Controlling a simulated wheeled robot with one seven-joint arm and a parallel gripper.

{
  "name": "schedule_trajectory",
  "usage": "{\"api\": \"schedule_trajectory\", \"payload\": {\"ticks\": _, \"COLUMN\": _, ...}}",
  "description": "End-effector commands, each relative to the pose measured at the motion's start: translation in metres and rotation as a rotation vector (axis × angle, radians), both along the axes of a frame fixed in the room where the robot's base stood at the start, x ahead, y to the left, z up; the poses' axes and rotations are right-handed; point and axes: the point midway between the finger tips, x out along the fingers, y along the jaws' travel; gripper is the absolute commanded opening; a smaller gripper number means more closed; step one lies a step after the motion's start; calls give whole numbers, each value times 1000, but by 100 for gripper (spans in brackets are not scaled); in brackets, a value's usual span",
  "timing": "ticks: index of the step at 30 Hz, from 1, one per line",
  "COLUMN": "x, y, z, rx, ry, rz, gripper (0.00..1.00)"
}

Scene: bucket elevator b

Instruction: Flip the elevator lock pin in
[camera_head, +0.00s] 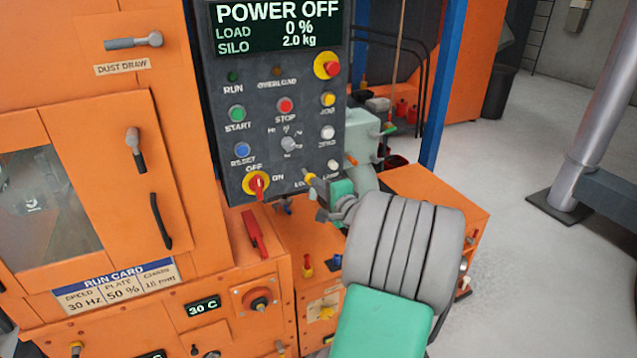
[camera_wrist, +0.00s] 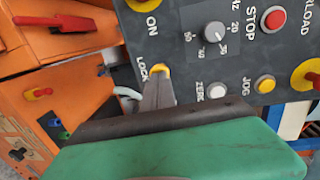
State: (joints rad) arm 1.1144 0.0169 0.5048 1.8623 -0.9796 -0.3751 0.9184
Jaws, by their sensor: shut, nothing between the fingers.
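The lock pin (camera_wrist: 161,71) shows as a small yellow end beside the LOCK label, at the lower edge of the dark control panel (camera_wrist: 187,42). In the head view the yellow lock pin (camera_head: 309,178) is at the panel's lower right, partly hidden by my fingers. My gripper (camera_head: 320,198) is shut and empty, its tips right at the pin. In the wrist view my gripper (camera_wrist: 159,88) covers part of the pin, so I cannot tell whether they touch or how the pin is set.
The panel display (camera_head: 278,25) reads POWER OFF. A red and yellow switch (camera_head: 257,185) is left of the pin, and a white ZERO button (camera_wrist: 217,91) is close beside my fingers. A red handle (camera_head: 254,234) stands out below the panel. Open floor (camera_head: 530,200) lies to the right.

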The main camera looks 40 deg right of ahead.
Motion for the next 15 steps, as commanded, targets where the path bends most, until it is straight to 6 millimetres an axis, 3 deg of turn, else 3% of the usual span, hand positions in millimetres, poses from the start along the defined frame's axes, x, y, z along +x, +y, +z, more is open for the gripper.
{"api": "schedule_trajectory", "payload": {"ticks": 11, "x": 4, "y": -1, "z": -1, "rx": -1, "ry": 0, "rz": -1, "gripper": 0}}
{"api": "schedule_trajectory", "payload": {"ticks": 15, "x": 16, "y": -4, "z": 0, "rx": -3, "ry": 1, "rz": 2, "gripper": 0}}
